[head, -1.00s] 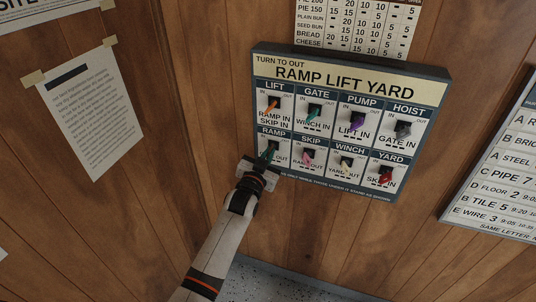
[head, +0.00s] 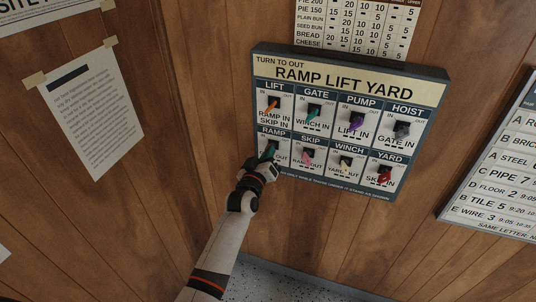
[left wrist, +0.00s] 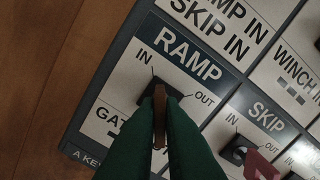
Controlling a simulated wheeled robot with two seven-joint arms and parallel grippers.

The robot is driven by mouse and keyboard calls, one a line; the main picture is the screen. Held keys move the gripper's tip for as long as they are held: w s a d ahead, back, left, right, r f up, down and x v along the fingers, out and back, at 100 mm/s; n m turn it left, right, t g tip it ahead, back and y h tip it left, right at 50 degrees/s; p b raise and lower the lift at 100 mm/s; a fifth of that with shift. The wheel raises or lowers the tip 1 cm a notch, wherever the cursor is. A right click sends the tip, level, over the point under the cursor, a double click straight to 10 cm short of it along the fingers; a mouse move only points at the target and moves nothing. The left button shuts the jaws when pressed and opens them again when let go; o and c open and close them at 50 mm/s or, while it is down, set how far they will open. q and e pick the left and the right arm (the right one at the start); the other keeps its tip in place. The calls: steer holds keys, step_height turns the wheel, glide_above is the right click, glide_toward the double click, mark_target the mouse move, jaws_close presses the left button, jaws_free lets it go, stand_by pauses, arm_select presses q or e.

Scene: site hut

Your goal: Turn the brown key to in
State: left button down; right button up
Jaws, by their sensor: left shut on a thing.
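The RAMP LIFT YARD key panel (head: 360,74) hangs on the wood wall. The brown key (left wrist: 159,108) sits in the RAMP lock at the panel's lower left. My left gripper (head: 268,152) is at that lock, and its green fingers also show in the left wrist view (left wrist: 160,140), shut on the brown key. The key's upper end points up in the wrist view, nearer the IN mark (left wrist: 141,72) than the OUT mark (left wrist: 204,98); its exact setting is hard to tell. The fingers hide part of the lock and label. My right gripper is not in view.
Close neighbours are the orange LIFT key (head: 271,104) above and the pink SKIP key (head: 308,157) to the right. The green GATE (head: 313,112), purple PUMP (head: 356,122) and red YARD (head: 384,177) keys sit farther along. Bare wall lies below the panel.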

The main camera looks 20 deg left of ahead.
arm_select(q)
steer(key=shift+f+n, duration=0.1)
steer(key=shift+n, duration=0.5)
steer(key=c, duration=1.6)
jaws_free()
steer(key=shift+o, duration=0.2)
steer(key=shift+s, duration=0.1)
steer(key=s+b, duration=0.2)
steer(key=s, duration=1)
steer(key=shift+a, duration=0.2)
steer(key=shift+w, duration=0.1)
